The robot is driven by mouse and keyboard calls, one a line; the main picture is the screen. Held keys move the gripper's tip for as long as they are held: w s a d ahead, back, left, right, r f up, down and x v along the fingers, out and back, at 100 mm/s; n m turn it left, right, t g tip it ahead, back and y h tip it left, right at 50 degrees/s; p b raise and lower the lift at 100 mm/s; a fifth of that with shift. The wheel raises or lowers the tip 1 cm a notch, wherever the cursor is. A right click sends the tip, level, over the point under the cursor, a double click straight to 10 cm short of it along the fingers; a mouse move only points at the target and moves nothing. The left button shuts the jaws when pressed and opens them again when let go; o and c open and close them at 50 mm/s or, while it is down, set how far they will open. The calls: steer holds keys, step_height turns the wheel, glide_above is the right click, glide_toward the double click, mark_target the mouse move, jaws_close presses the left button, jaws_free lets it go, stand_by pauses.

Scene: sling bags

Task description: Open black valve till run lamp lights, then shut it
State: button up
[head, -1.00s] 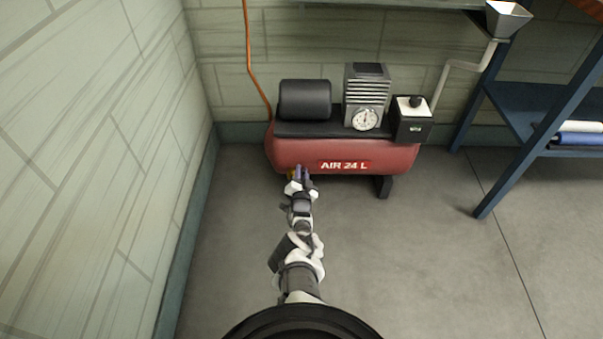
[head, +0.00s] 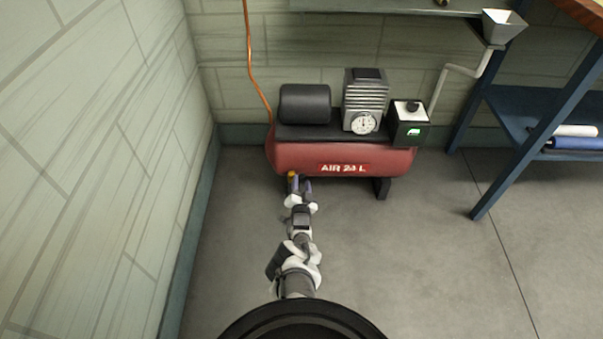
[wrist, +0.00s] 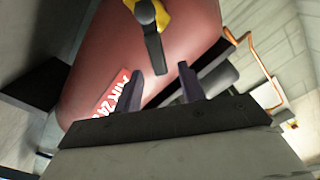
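The black valve lever (wrist: 153,48) sticks out of a yellow valve body (wrist: 151,12) low on the red compressor tank (wrist: 88,75). In the head view the yellow valve (head: 292,175) shows small at the tank's lower left. My gripper (wrist: 160,69) is open, its fingers apart on either side of the lever's free end, with gaps showing on both sides. It also shows in the head view (head: 300,185), just below the tank. The run lamp (head: 413,132) on the black switch box (head: 403,112) glows green. The gauge (head: 364,123) is too small to read.
A black cylinder (head: 305,103) and a grey finned block (head: 365,90) sit on the tank. An orange pipe (head: 249,60) runs up the wall behind. A blue shelf rack (head: 487,170) stands at right. The floor (head: 400,260) in front is clear.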

steer(key=s+p, duration=0.5)
steer(key=s, duration=0.4)
steer(key=shift+s, duration=0.25)
